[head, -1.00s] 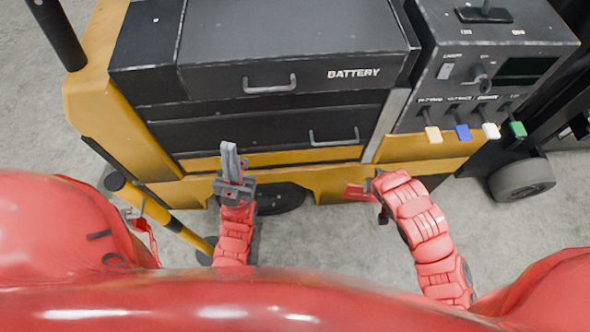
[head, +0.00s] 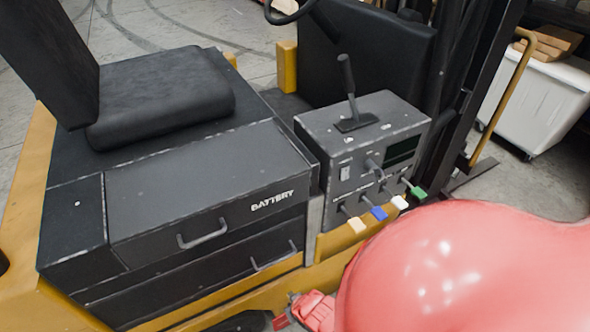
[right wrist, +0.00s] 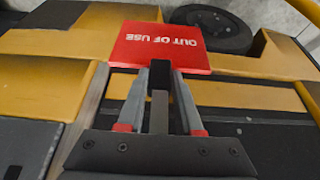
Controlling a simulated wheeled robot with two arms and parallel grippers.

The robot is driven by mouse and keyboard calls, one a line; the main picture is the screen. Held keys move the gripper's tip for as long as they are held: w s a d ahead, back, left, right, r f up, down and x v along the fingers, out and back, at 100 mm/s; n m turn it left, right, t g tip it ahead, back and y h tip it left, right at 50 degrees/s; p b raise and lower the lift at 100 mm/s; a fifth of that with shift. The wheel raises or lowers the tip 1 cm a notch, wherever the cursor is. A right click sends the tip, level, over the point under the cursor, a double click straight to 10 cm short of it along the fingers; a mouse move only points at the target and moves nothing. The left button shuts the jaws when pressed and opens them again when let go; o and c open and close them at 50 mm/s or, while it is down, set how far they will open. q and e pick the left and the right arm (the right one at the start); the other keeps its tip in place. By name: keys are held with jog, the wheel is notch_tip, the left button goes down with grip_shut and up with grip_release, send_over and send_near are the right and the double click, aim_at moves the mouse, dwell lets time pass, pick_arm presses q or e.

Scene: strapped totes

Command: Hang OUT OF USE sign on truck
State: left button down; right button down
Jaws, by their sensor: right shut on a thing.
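The OUT OF USE sign (right wrist: 160,46) is a red plate with white letters in the right wrist view. My right gripper (right wrist: 160,72) is shut on its near edge, and the sign is held beside the truck's yellow lower side. In the head view only a small red bit of the sign (head: 281,321) shows at the bottom edge. The truck (head: 190,195) is yellow and black, with a BATTERY drawer and a grey control box (head: 335,152). A black lever (head: 347,80) stands on the box, and a key-like knob (head: 373,164) is on its front. My left gripper is out of view.
A white bin (head: 535,100) stands at the back right.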

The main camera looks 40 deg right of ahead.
jog(key=w+d+f+b, duration=0.1)
jog(key=w+b, duration=0.3)
jog(key=w, duration=0.3)
jog(key=w+d+f+b, duration=0.1)
jog(key=w+d+b, duration=0.1)
jog(key=w+b, duration=0.2)
jog(key=shift+w+d+f, duration=0.15)
jog(key=shift+w+f, duration=0.25)
jog(key=shift+w, duration=1.05)
